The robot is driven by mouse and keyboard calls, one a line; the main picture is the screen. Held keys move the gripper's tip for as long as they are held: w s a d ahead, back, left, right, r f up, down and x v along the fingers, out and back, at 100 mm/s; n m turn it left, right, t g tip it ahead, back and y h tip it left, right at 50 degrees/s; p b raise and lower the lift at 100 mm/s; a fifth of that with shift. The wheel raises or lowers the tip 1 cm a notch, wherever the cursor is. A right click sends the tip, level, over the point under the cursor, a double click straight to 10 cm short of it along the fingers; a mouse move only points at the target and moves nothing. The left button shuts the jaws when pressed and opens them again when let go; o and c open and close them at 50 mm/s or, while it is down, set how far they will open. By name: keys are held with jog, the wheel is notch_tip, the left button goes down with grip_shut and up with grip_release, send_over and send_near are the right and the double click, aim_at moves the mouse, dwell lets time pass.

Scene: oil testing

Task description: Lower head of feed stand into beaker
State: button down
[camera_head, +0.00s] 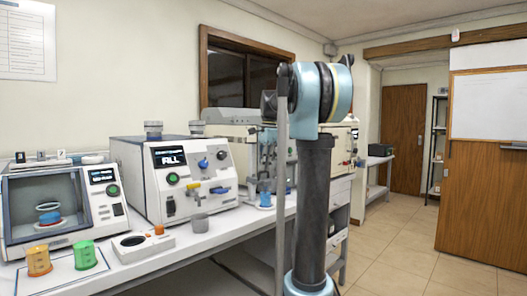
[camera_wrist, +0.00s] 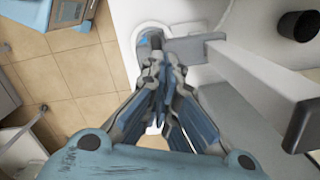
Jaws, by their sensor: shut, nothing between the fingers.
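My gripper (camera_wrist: 157,70) is shut and empty in the wrist view. Its fingertips are close to a grey upright part with a light bar (camera_wrist: 200,47), which looks like the feed stand; I cannot tell whether they touch it. In the head view, pale blue-grey stand-like parts (camera_head: 266,150) show on the bench left of my arm, with a small blue-filled vessel (camera_head: 265,199), possibly the beaker, at their foot. My arm hides part of this area. The height of the stand's head above the vessel is not clear.
A boxy instrument with a screen (camera_head: 175,178) stands on the white bench, with a glass-fronted machine (camera_head: 62,203) at the left. Tiled floor at the right is clear.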

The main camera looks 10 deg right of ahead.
jog(key=shift+f, duration=0.55)
jog(key=d, duration=0.2)
jog(key=d+r, duration=0.1)
jog(key=shift+w, duration=0.35)
notch_tip(320, 180, up, 12)
jog(key=d, duration=0.1)
jog(key=shift+w, duration=0.3)
